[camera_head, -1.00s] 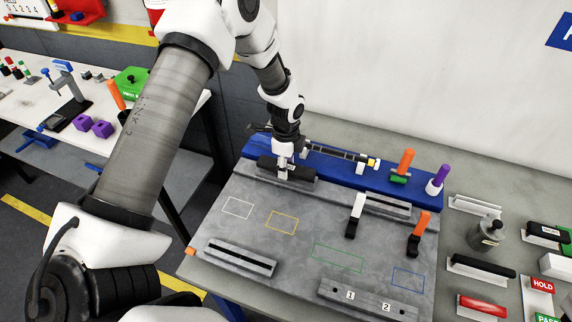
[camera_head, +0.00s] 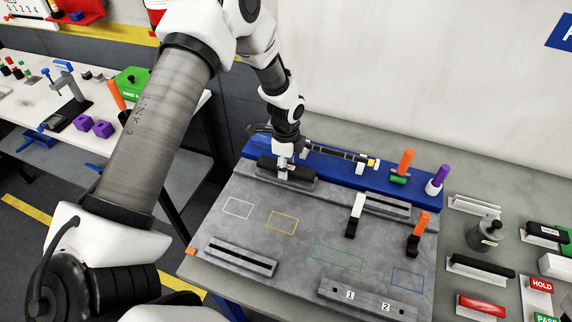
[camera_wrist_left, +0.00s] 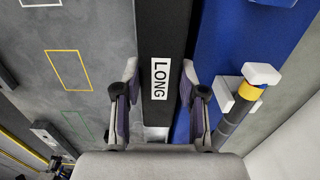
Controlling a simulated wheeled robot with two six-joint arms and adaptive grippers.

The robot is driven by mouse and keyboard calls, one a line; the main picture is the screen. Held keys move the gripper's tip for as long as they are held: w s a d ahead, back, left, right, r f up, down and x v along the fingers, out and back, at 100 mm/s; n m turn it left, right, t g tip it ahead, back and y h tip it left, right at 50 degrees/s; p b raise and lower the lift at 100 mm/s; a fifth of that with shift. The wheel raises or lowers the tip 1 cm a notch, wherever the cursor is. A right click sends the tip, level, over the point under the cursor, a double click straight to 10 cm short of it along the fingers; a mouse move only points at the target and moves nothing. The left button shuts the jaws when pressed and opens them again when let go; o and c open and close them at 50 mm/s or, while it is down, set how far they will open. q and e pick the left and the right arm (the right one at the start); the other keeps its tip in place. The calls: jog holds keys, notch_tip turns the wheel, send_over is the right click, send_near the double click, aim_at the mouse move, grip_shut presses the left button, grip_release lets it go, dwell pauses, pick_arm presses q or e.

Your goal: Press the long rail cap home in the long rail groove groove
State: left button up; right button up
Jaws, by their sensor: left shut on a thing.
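The long rail cap (camera_head: 303,174) is a black bar at the back left of the grey fixture plate (camera_head: 262,243). The cap lies along a grey rail block (camera_head: 301,185). The groove under the cap is hidden, so I cannot tell how deep the cap sits. My right gripper is not in view.
A blue strip (camera_head: 330,172) with a rod-like tool (camera_head: 338,153) runs behind the cap. Black clamps with white (camera_head: 358,205) and orange (camera_head: 423,222) handles stand to the right. Another slotted rail (camera_head: 240,259) lies at the front left. The plate's middle is clear.

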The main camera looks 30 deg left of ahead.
pick_arm(q)
jog(key=shift+f+b, duration=0.35)
jog(key=shift+f, duration=0.3)
dwell(0.4)
jog(key=o, duration=1.2)
jog(key=shift+r, duration=0.1)
jog(key=shift+o, duration=0.2)
notch_tip(320, 180, up, 12)
